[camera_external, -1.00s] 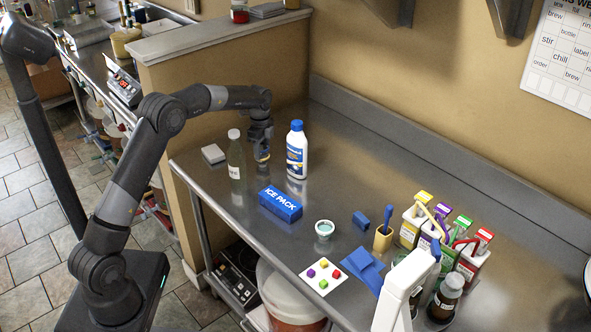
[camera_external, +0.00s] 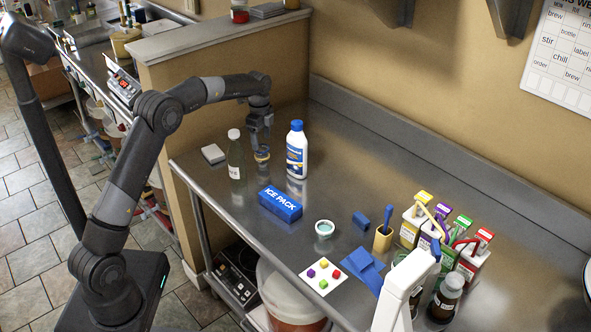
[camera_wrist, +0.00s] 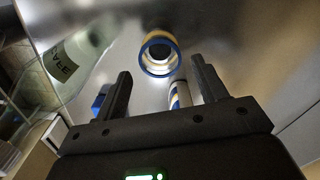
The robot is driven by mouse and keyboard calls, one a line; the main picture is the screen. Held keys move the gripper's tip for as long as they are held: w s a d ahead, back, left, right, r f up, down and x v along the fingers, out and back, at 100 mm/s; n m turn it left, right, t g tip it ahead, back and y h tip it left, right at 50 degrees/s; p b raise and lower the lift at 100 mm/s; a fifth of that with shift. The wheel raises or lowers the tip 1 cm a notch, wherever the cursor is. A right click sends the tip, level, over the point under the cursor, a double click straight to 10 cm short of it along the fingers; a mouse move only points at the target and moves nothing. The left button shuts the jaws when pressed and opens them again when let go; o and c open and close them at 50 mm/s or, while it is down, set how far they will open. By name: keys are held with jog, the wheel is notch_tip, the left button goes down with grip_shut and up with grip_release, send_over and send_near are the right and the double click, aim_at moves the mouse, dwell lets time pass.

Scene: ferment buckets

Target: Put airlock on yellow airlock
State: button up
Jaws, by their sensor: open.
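My gripper (camera_external: 261,147) points down over the back left of the steel counter, with its two fingers apart and nothing between them. A small round piece (camera_wrist: 160,52) with a yellow outside, blue rim and dark centre lies just beyond the fingertips (camera_wrist: 161,70) in the wrist view. It also shows below my gripper in the external view (camera_external: 262,156). I cannot tell whether it is an airlock. Several cartons stand at the right, including a yellow-topped one (camera_external: 412,226). A white card (camera_external: 323,287) holds small purple, yellow, green and red pieces. No piece is clearly recognisable as an airlock.
A white and blue bottle (camera_external: 297,150) stands close right of my gripper, and a clear bottle (camera_external: 236,160) close left. A blue ice pack (camera_external: 280,204) lies in front. A small cup (camera_external: 324,229) and a yellow holder (camera_external: 383,238) stand farther right. The counter's back strip is clear.

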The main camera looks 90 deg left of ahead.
notch_tip(320, 180, up, 8)
jog(key=shift+f, duration=0.15)
jog(key=w+d+r+n+t, duration=0.15)
jog(key=d+r, duration=0.25)
jog(key=d, duration=0.7)
jog(key=w+d+r+y, duration=0.1)
jog(key=w+d+r, duration=0.25)
jog(key=d, duration=0.75)
jog(key=w+d+r+n+t, duration=0.15)
jog(key=d+r, duration=0.25)
jog(key=d, duration=0.8)
jog(key=s+d, duration=0.3)
jog(key=d, duration=0.4)
jog(key=s+d, duration=0.3)
jog(key=d, duration=0.4)
jog(key=s+d+f+t, duration=0.1)
jog(key=s+d+f, duration=0.3)
jog(key=s+d, duration=0.1)
jog(key=s+d+f+n+t+h, duration=0.1)
jog(key=s+d+f, duration=0.2)
jog(key=s+d, duration=0.3)
jog(key=shift+s+d+f+n+t, duration=0.3)
jog(key=shift+s+f, duration=0.1)
jog(key=shift+s, duration=0.05)
